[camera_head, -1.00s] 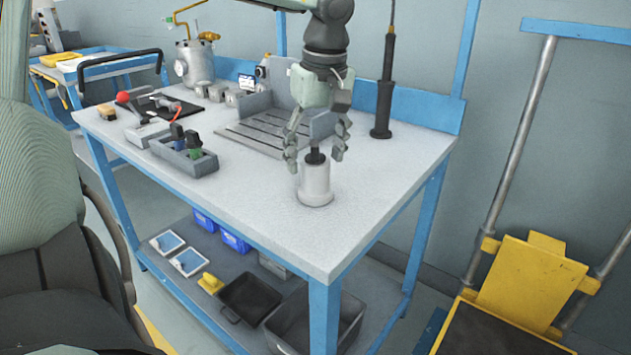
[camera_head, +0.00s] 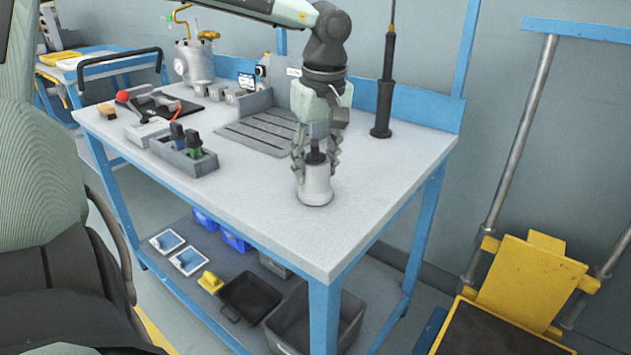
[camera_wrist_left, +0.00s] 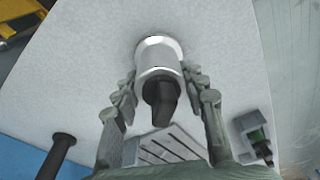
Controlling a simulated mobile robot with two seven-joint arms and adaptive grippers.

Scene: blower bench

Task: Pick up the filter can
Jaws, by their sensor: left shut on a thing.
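The filter can (camera_head: 315,187) is a pale grey-white cylinder with a black knob on top. It stands upright on the workbench top (camera_head: 365,190) near the front right corner. My left gripper (camera_head: 315,165) comes down from above and is shut on the can, with a finger on each side. In the left wrist view the can (camera_wrist_left: 158,58) and its black knob lie between the two fingers of the gripper (camera_wrist_left: 160,90). My right gripper is not visible.
A grey slotted fixture (camera_head: 262,130) stands behind the can. A grey caddy (camera_head: 185,156) with dark and green-bodied items sits to the left. A tall black rod-like tool (camera_head: 383,105) stands at the back right. The bench top right of the can is clear.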

